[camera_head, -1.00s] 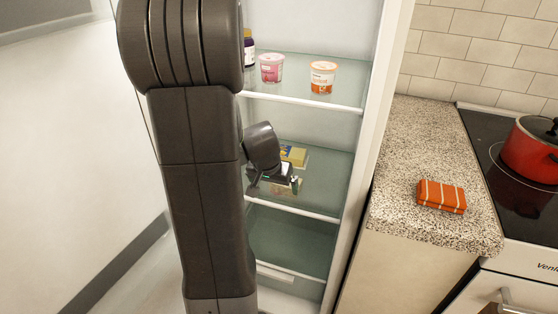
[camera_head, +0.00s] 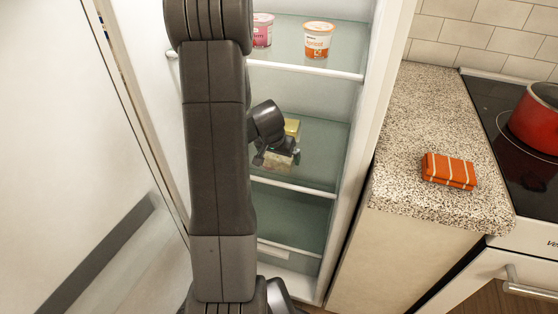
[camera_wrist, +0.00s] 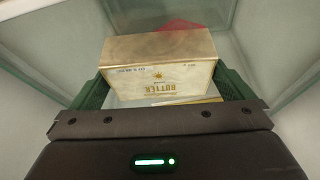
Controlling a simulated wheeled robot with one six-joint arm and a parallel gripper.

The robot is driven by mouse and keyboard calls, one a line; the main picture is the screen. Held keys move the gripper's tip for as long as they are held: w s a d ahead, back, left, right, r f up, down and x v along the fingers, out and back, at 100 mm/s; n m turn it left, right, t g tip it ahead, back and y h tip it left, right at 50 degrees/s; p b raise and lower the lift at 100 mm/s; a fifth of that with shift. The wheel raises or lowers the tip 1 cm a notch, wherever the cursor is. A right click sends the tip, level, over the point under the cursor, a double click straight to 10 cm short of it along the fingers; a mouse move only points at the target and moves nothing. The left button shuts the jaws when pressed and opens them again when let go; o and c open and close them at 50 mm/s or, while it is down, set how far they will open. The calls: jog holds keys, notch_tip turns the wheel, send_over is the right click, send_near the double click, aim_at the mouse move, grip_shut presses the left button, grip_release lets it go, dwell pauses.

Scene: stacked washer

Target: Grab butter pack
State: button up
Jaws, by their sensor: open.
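The butter pack (camera_wrist: 160,62) is a pale box with gold lettering that reads BUTTER, upside down in the wrist view. It sits on the fridge's middle glass shelf; in the head view a pale pack (camera_head: 279,160) shows small at my gripper. My gripper (camera_wrist: 163,88) is open, with its green fingers on the left and right of the pack's near end. I cannot tell whether the fingers touch it. In the head view my arm hides the left of the shelf and part of the gripper.
A yellow pack (camera_head: 292,128) is just behind. A pink tub (camera_head: 262,30) and an orange-and-white tub (camera_head: 319,40) stand on the shelf above. The fridge's right wall is close by. A counter (camera_head: 420,120) holds an orange cloth (camera_head: 449,170); a red pot (camera_head: 538,118) is on the stove.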

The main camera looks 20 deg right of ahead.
jog(key=shift+c, duration=0.4)
jog(key=c, duration=0.8)
